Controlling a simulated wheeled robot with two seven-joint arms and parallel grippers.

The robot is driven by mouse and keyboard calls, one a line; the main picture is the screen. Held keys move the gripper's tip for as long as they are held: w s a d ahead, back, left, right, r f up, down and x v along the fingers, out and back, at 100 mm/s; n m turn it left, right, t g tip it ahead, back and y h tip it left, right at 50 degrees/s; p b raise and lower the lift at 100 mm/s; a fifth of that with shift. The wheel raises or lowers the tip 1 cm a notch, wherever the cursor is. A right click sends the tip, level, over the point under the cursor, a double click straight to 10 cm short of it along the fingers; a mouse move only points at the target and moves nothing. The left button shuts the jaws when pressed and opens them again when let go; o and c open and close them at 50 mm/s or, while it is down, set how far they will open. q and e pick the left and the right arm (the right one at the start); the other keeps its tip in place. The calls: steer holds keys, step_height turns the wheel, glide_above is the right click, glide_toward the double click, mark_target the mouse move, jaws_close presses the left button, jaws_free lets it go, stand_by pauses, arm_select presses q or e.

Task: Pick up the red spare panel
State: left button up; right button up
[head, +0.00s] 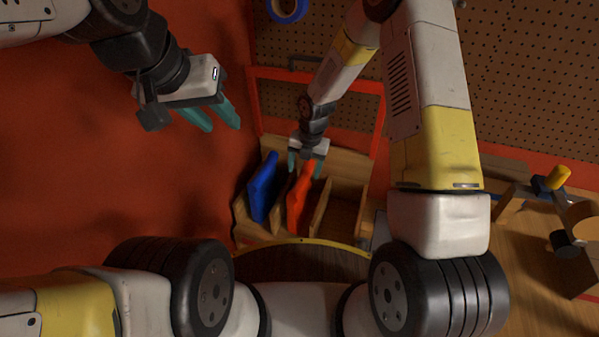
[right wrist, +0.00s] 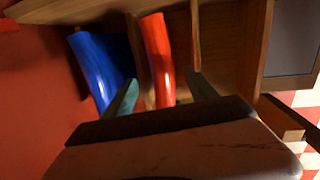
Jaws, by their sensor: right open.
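The red spare panel (head: 299,200) stands upright in a slot of a wooden rack, right of a blue panel (head: 264,187). My right gripper (head: 305,168) is open over the top of the red panel. In the right wrist view the red panel (right wrist: 158,60) shows between the two teal fingers of the gripper (right wrist: 160,78), with gaps on both sides. The blue panel (right wrist: 100,70) is outside the left finger. My left gripper (head: 213,118) is open and empty, up at the left, away from the rack.
The wooden rack (head: 340,218) has an empty slot right of the red panel, with a divider between. A red frame (head: 378,120) and a pegboard (head: 525,80) stand behind. A wooden bench (head: 525,240) with a yellow-handled clamp-like tool (head: 557,177) is at the right.

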mark_target(303, 176)
steer(key=f, duration=0.6)
steer(key=shift+w+a, duration=0.2)
steer(key=shift+a, duration=0.2)
jaws_close()
